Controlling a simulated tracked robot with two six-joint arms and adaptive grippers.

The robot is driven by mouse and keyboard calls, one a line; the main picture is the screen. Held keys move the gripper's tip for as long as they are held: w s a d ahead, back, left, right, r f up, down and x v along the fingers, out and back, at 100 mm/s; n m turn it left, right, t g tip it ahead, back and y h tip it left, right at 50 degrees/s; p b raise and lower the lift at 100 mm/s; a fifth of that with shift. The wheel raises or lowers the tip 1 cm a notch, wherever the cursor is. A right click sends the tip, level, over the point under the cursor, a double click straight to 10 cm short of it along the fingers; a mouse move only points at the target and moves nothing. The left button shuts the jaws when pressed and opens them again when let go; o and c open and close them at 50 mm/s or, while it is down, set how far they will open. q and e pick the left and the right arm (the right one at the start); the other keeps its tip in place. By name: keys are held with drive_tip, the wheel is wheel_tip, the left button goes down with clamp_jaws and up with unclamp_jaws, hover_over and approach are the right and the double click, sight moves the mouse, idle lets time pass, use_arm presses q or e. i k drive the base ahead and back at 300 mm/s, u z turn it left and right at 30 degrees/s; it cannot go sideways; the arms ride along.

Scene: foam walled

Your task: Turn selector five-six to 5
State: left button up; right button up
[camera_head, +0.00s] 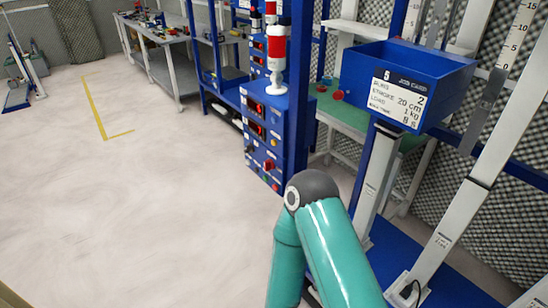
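No selector marked five-six can be made out. A blue control panel (266,137) on a blue frame stands in the middle of the head view. It has red displays and several small knobs or buttons, too small to read. A blue box (405,82) at the right carries a white label with a "5" at its upper left and a "2" at its upper right; the label also reads "stroke 20 cm, load 1 kg, 8 s". One of my teal arms rises from the bottom with a dark elbow joint. Neither of my grippers is in view.
A red and white signal lamp (276,55) stands on the panel. A green-topped bench (350,118) is behind it. Light metal uprights (465,215) and a blue base plate (440,283) are at right. A workbench (160,50) stands far back. The floor (120,200) at left is clear.

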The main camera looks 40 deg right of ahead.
sight(249, 148)
drive_tip(key=u, duration=0.05)
drive_tip(key=k, duration=1)
drive_tip(key=u, duration=0.35)
drive_tip(key=i, duration=2.45)
drive_tip(key=z, duration=1.6)
